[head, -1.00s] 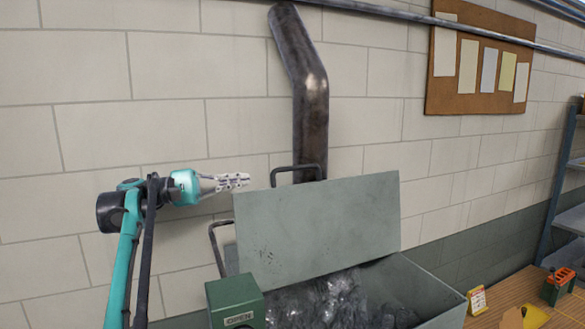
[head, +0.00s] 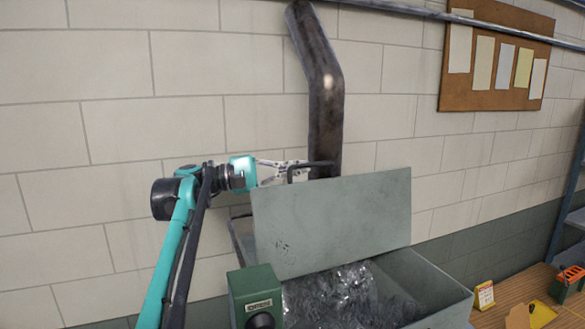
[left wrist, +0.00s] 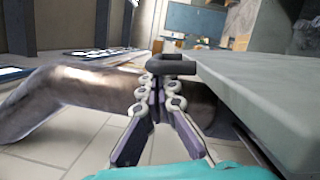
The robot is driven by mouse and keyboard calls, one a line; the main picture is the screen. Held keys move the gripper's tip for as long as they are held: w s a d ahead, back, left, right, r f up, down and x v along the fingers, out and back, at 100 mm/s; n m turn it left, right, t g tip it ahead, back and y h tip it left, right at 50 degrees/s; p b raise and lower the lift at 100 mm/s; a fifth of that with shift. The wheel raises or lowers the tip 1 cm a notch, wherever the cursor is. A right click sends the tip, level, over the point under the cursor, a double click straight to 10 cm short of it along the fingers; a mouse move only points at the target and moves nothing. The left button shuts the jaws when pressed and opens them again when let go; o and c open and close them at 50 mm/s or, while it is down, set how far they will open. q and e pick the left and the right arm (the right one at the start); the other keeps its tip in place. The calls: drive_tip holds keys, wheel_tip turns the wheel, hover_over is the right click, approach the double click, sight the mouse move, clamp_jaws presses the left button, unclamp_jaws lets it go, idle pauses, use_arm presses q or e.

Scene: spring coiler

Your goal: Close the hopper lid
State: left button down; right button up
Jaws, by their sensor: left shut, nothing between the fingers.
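The grey hopper lid (head: 335,222) stands raised, tilted up at the back of the open hopper (head: 433,290). A dark bar handle (head: 318,164) sticks up at the lid's top edge. My left gripper (head: 298,165) is shut and empty, at the handle just behind the lid's top edge. In the left wrist view my left gripper's fingertips (left wrist: 160,86) are together just short of the handle (left wrist: 172,65), with the lid (left wrist: 265,95) on the right. Whether they touch the handle I cannot tell. My right gripper is out of view.
A dark pipe (head: 325,100) runs up the wall close behind the handle. Shiny clear material (head: 345,300) lies in the hopper. A green box (head: 257,290) with a label and dark button stands at the hopper's front left. A wooden table (head: 535,290) is at right.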

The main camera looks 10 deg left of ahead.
use_arm(q)
drive_tip(key=shift+w+d+f, duration=0.15)
drive_tip(key=shift+w+f, duration=0.05)
drive_tip(key=shift+w, duration=0.25)
drive_tip(key=shift+s+r, duration=0.2)
drive_tip(key=shift+s, duration=0.3)
drive_tip(key=shift+s+d+r+m, duration=0.1)
drive_tip(key=shift+s+d+m, duration=0.3)
drive_tip(key=s+d+f+m+y+b, duration=0.1)
drive_tip(key=s+d+f+m, duration=0.1)
drive_tip(key=s, duration=0.4)
drive_tip(key=s+d+f+m+y+b, duration=0.1)
drive_tip(key=s+d+f+m, duration=0.2)
drive_tip(key=s+d+m, duration=0.2)
drive_tip(key=s+d+f+m+b, duration=0.1)
drive_tip(key=s+d+f+m, duration=0.1)
drive_tip(key=s+d+m, duration=0.2)
drive_tip(key=shift+s+d+f+y+b, duration=0.35)
drive_tip(key=shift+s+d, duration=0.75)
drive_tip(key=shift+s, duration=1.25)
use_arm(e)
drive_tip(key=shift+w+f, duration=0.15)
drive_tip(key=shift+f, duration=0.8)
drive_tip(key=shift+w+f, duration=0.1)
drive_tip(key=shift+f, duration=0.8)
use_arm(q)
drive_tip(key=shift+r, duration=0.1)
